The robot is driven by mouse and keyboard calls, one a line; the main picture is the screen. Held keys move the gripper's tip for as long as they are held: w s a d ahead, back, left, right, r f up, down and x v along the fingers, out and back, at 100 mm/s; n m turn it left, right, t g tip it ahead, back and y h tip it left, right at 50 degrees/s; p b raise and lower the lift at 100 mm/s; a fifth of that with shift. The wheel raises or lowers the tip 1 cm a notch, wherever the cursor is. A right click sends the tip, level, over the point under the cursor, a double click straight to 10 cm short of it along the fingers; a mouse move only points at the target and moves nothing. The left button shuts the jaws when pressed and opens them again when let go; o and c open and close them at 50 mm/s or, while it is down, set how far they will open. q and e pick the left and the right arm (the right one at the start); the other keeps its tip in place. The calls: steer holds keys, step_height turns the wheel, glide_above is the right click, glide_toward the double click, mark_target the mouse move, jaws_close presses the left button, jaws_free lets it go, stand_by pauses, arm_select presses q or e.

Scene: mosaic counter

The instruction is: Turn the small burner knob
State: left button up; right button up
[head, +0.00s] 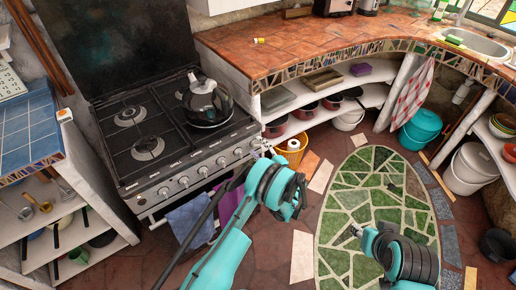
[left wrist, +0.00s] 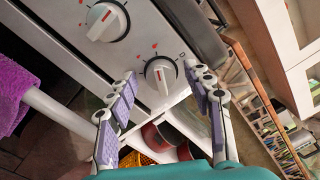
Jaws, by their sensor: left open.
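The stove (head: 170,140) has a row of white knobs along its front. The rightmost knob (head: 255,143) is beside my left gripper (head: 264,152), partly covered by it. In the left wrist view this white knob (left wrist: 160,73), with a red mark, lies beyond and between the fingertips of my open left gripper (left wrist: 161,78); whether they touch it I cannot tell. A neighbouring knob (left wrist: 103,20) is farther up and left. No label shows which is the small burner knob. My right gripper (head: 358,231) is over the mosaic floor, away from the stove; its fingers are too small to read.
A kettle (head: 208,103) stands on the stove. The oven handle (left wrist: 60,110) and a purple towel (left wrist: 32,88) are left of my left gripper. The tiled counter (head: 290,60) adjoins the stove on the right. A yellow basket (head: 292,146) is below it. The green mosaic floor (head: 370,175) is mostly clear.

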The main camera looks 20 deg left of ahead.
arm_select(q)
steer(key=v, duration=1.1)
steer(key=shift+s+d, duration=0.3)
jaws_close()
stand_by(0.7)
